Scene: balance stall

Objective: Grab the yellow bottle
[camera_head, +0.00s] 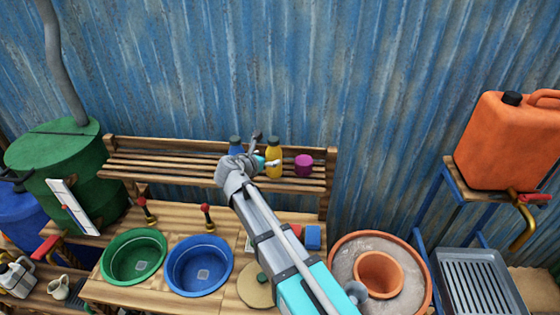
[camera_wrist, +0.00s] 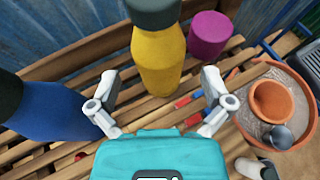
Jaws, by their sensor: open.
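The yellow bottle (camera_head: 273,158) with a dark cap stands upright on the wooden slatted shelf, between a blue bottle (camera_head: 236,146) on its left and a magenta cup-like object (camera_head: 303,165) on its right. In the wrist view the yellow bottle (camera_wrist: 158,62) is just beyond my gripper (camera_wrist: 160,88). The two fingers are open and spread wide, one toward each side of the bottle, with nothing between them. In the head view my gripper (camera_head: 262,150) is at the shelf, its wrist partly hiding the blue bottle.
The blue bottle (camera_wrist: 48,108) is close to the left finger; the magenta object (camera_wrist: 209,36) stands right of the yellow bottle. Below the shelf are a green basin (camera_head: 133,257), a blue basin (camera_head: 198,266) and small blocks. An orange jerrycan (camera_head: 508,142) stands far right.

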